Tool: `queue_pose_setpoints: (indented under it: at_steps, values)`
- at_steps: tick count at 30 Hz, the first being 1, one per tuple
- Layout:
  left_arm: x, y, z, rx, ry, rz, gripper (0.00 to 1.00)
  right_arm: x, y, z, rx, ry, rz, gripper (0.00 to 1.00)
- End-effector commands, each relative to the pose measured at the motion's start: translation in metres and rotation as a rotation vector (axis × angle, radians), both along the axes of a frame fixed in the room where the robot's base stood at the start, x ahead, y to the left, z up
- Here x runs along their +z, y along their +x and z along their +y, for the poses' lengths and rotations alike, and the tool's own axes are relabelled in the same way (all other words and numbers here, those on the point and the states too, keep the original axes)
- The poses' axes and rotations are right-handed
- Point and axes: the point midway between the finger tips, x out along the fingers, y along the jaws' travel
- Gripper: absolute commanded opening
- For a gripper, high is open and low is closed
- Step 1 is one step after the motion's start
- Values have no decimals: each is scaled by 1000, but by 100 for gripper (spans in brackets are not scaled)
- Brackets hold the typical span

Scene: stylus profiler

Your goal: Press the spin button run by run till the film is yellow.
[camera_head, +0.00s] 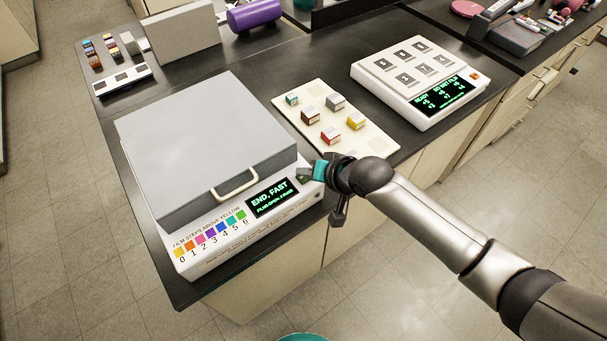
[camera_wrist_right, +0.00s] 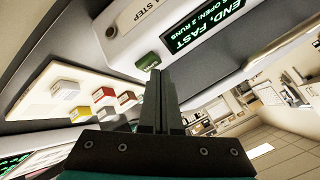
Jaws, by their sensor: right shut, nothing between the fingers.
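The white spin machine (camera_head: 190,262) stands at the bench's front left with its grey lid (camera_head: 205,140) shut. Its display (camera_head: 272,197) reads "END, FAST" over a smaller line; the right wrist view shows "OPEN: 2 RUNS" there. A colour strip (camera_head: 210,234) on its front is headed "film steps above yellow", numbered 0 to 6. A green button (camera_wrist_right: 148,62) shows beside the display in the right wrist view. My right gripper (camera_head: 304,174) is shut and empty, its tips (camera_wrist_right: 158,74) close by the button; I cannot tell whether they touch. The film is hidden. My left gripper is out of view.
A cream board (camera_head: 372,140) with several small coloured blocks lies right of the machine. A second white device (camera_head: 440,65) with a green-lit display stands behind it at the right. Small blocks, a grey box (camera_head: 182,35) and a purple cylinder (camera_head: 254,14) are at the back.

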Motion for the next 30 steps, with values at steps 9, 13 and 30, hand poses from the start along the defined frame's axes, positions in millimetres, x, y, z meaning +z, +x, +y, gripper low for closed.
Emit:
queue_pose_setpoints:
  at_steps: [9,13,30]
  values:
    - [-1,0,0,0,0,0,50,-1,0,0,0,0,0,0]
    - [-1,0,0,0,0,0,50,-3,0,0,-1,1,0,0]
    - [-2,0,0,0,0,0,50,-8,0,0,1,0,1,0]
